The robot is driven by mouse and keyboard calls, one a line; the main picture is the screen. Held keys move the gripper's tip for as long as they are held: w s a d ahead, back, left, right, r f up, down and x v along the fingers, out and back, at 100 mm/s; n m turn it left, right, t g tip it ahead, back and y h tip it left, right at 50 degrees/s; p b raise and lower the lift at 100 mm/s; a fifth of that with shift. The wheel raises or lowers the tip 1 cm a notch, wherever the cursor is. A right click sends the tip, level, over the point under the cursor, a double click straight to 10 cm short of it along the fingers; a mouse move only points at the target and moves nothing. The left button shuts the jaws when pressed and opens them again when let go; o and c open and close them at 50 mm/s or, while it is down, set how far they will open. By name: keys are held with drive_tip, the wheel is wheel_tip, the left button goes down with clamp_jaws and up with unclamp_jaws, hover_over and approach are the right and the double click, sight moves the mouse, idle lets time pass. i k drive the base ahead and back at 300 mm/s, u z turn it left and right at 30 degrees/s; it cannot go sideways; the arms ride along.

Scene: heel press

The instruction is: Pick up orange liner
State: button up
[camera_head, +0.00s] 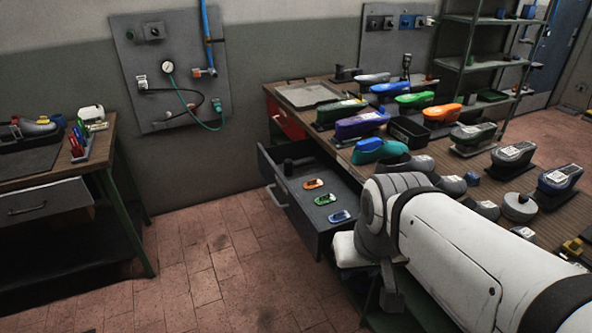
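A small orange liner (313,184) lies flat in the open drawer (280,196), toward its back. A green liner (325,199) and a blue liner (340,216) lie in a row in front of it. My white arm reaches in from the lower right, and its end is over the drawer's front right side. My gripper (391,290) shows only as a grey part pointing down below the wrist, right of the liners and apart from the orange one. Its fingers cannot be made out clearly, so its opening is unclear.
The workbench (312,97) above the drawer carries several coloured shoe-shaped forms, including an orange one (442,112), and a black bin (408,132). A side table (50,162) stands at the left. The tiled floor between is clear. Shelves (487,55) stand behind.

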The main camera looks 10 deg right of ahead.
sight(313, 183)
drive_tip(key=z, duration=0.15)
drive_tip(key=i, duration=0.95)
drive_tip(key=u, duration=1.15)
drive_tip(key=i, duration=2.7)
drive_tip(key=z, duration=1.15)
